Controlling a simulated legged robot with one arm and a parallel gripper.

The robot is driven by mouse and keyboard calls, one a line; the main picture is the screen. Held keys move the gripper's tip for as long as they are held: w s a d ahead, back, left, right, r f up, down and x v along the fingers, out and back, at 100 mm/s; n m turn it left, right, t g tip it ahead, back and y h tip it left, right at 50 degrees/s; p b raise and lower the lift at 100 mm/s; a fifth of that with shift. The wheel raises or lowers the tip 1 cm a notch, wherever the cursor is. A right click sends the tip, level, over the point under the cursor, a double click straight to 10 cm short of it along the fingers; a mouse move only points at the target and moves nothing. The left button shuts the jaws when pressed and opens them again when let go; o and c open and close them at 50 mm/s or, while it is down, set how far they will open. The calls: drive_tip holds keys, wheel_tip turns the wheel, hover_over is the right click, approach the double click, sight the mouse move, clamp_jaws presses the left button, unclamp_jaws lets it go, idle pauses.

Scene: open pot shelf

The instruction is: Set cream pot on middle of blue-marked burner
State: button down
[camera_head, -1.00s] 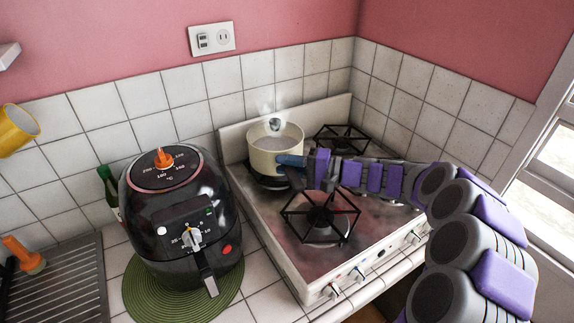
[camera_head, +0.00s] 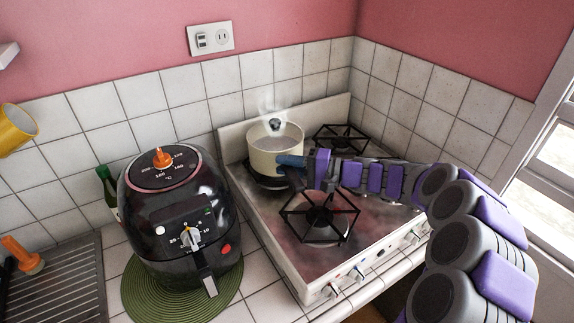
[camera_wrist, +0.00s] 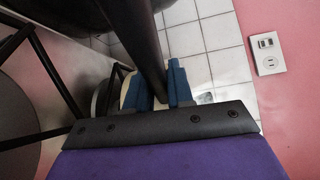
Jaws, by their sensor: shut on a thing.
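The cream pot (camera_head: 268,160), with a glass-like lid and dark knob, is upright over the back-left burner (camera_head: 262,182) of the stove. I cannot tell whether its base touches the burner grate. My gripper (camera_head: 292,162) is shut on the pot's handle, at the pot's right side. In the wrist view, the blue fingers of my gripper (camera_wrist: 158,90) close around the dark handle (camera_wrist: 146,45), with part of the cream pot (camera_wrist: 130,92) behind. A small blue mark (camera_head: 379,254) shows on the stove's front panel; which burner it belongs to is not clear.
The front burner (camera_head: 320,216) and back-right burner (camera_head: 341,138) are empty. A black air fryer (camera_head: 180,220) stands left of the stove on a green mat (camera_head: 135,300). A tiled wall (camera_head: 180,95) rises behind. Steam shows above the pot.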

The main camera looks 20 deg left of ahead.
drive_tip(key=shift+f, duration=0.2)
idle(0.5)
drive_tip(key=c, duration=1.1)
unclamp_jaws()
drive_tip(key=shift+c, duration=0.2)
drive_tip(key=shift+o, duration=1.1)
drive_tip(key=shift+f, duration=0.1)
drive_tip(key=shift+d, duration=0.1)
drive_tip(key=w+d+r+p, duration=0.1)
drive_tip(key=d+p, duration=0.2)
drive_tip(key=d, duration=1.4)
drive_tip(key=shift+w+d, duration=0.15)
